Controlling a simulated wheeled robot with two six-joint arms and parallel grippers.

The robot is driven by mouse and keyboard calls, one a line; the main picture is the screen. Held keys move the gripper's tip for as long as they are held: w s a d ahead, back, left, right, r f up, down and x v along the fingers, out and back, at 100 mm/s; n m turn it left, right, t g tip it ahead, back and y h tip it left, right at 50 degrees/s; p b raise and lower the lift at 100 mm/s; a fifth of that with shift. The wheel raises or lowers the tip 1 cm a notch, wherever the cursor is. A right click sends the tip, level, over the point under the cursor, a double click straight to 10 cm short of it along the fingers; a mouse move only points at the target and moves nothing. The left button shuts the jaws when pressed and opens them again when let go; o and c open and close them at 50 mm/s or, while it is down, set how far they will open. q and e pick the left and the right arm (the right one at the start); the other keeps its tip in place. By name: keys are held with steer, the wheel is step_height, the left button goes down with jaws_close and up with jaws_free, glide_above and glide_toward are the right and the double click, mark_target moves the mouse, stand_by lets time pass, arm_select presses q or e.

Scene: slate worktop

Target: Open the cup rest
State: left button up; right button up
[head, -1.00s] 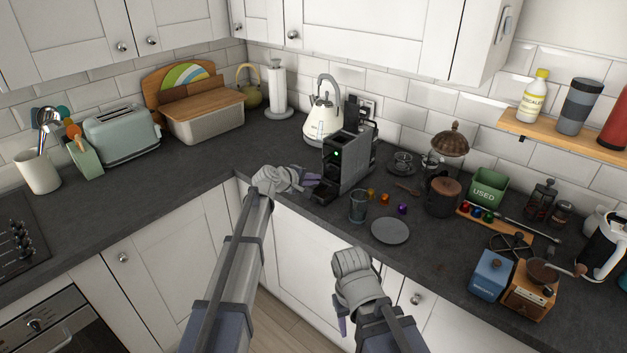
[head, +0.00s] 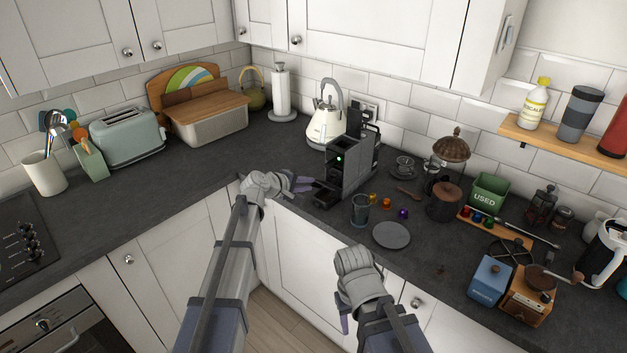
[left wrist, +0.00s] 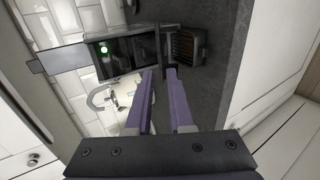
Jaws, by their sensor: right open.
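The coffee machine (head: 350,163) is a dark grey box with a green light on its front. A low dark piece, seemingly the cup rest (head: 325,194), sits at its front foot. In the left wrist view the machine (left wrist: 122,52) lies sideways, and a slatted brown and black part (left wrist: 186,46), likely the cup rest, shows beyond the fingertips. My left gripper (head: 304,184) is left of the machine's front, apart from it. Its two purple fingers (left wrist: 160,72) are spread with nothing between them. My right gripper (head: 343,322) is open, low in front of the worktop.
A glass (head: 360,210), coloured capsules (head: 387,203) and a grey plate (head: 391,235) lie right of the machine's front. A cream kettle (head: 328,122) stands behind it. The worktop left of the machine is bare up to the bread bin (head: 214,126).

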arm_select(q)
steer(key=shift+v, duration=0.95)
steer(key=shift+c, duration=0.2)
steer(key=shift+f, duration=0.2)
steer(key=shift+c, duration=0.8)
steer(key=s+f+n+h+b, duration=0.1)
steer(key=f+n+b, duration=0.1)
steer(key=b, duration=0.2)
steer(key=f+n+t+b, duration=0.1)
steer(key=f+n+b, duration=0.1)
steer(key=n+b, duration=0.1)
steer(key=s+a+f+n+t+h+b, duration=0.1)
steer(key=f+n+b, duration=0.2)
steer(key=b, duration=0.3)
steer(key=shift+s+h, duration=0.3)
steer(key=shift+s, duration=0.05)
jaws_close()
steer(key=shift+s+a+f+n+t+h+b, duration=0.3)
steer(key=shift+s+a+f+n+t+b, duration=0.3)
steer(key=shift+n+b, duration=1.15)
steer(key=shift+s+a+f+n+t+h+b, duration=0.3)
steer(key=shift+s+a+f+n+t+b, duration=0.25)
steer(key=shift+n+b, duration=1.15)
steer(key=shift+s+a+f+n+t+h+b, duration=0.3)
steer(key=shift+a+f+n+t+b, duration=0.35)
steer(key=shift+n+b, duration=1.1)
